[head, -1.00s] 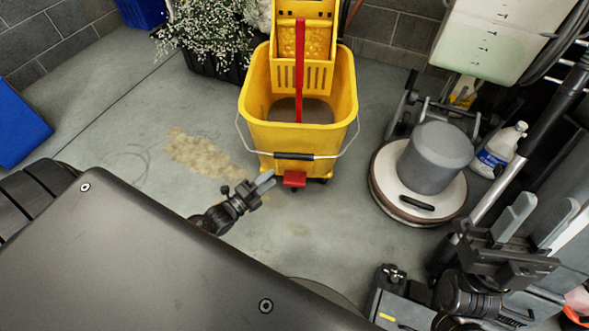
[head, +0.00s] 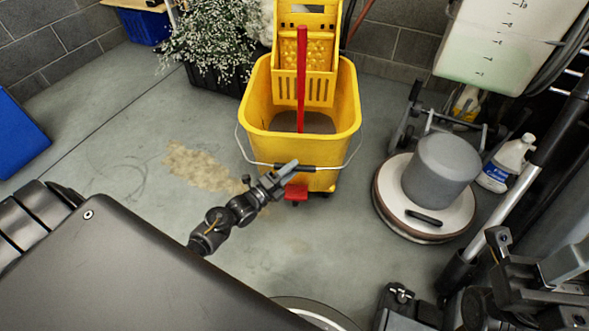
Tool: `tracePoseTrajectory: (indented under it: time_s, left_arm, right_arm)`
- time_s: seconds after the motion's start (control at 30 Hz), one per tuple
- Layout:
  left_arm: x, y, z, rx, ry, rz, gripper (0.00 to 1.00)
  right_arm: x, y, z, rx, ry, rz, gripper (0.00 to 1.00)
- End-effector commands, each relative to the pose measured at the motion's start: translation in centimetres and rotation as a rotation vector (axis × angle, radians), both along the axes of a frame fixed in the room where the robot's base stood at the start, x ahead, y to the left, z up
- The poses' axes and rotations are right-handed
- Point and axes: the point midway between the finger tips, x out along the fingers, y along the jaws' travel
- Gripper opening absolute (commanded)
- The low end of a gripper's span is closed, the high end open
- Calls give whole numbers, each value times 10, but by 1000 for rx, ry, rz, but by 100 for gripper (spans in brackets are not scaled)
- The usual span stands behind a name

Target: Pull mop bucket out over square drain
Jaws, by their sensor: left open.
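The yellow mop bucket (head: 262,110) stands upright on the grey floor, with dark water inside and a yellow wringer (head: 303,62) with a red lever at its back. Its wire handle hangs across the front with a black grip (head: 318,168). My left gripper (head: 286,171) is open at the front of the bucket, by the left end of the black grip. I cannot tell whether it touches the grip. My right gripper (head: 553,275) is at the lower right, away from the bucket, and its finger gap is unclear. I see no square drain.
A round floor machine (head: 440,165) stands right of the bucket, with a white bottle (head: 505,165) beyond it. A flowering planter (head: 212,78) is behind left. A blue object (head: 18,135) is at the left edge. A tan stain (head: 200,165) marks the open floor left of the bucket.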

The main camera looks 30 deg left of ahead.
Motion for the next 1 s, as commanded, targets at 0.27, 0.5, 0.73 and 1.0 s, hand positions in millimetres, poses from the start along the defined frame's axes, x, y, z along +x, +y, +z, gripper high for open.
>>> tracePoseTrajectory:
  time_s: [0.27, 0.5, 0.73, 1.0]
  left_arm:
    - [18, -7, 2, -1, 1, 0, 43]
    - [18, -7, 2, -1, 1, 0, 43]
    - [18, -7, 3, -1, 1, 0, 13]
    - [18, -6, 2, -1, 1, 0, 0]
  right_arm:
    - [2, 1, 1, -3, -14, 0, 36]
    - [1, 1, 2, -3, -15, 0, 36]
    - [1, 1, 2, -2, -15, 0, 36]
    - [1, 1, 2, -2, -15, 0, 36]
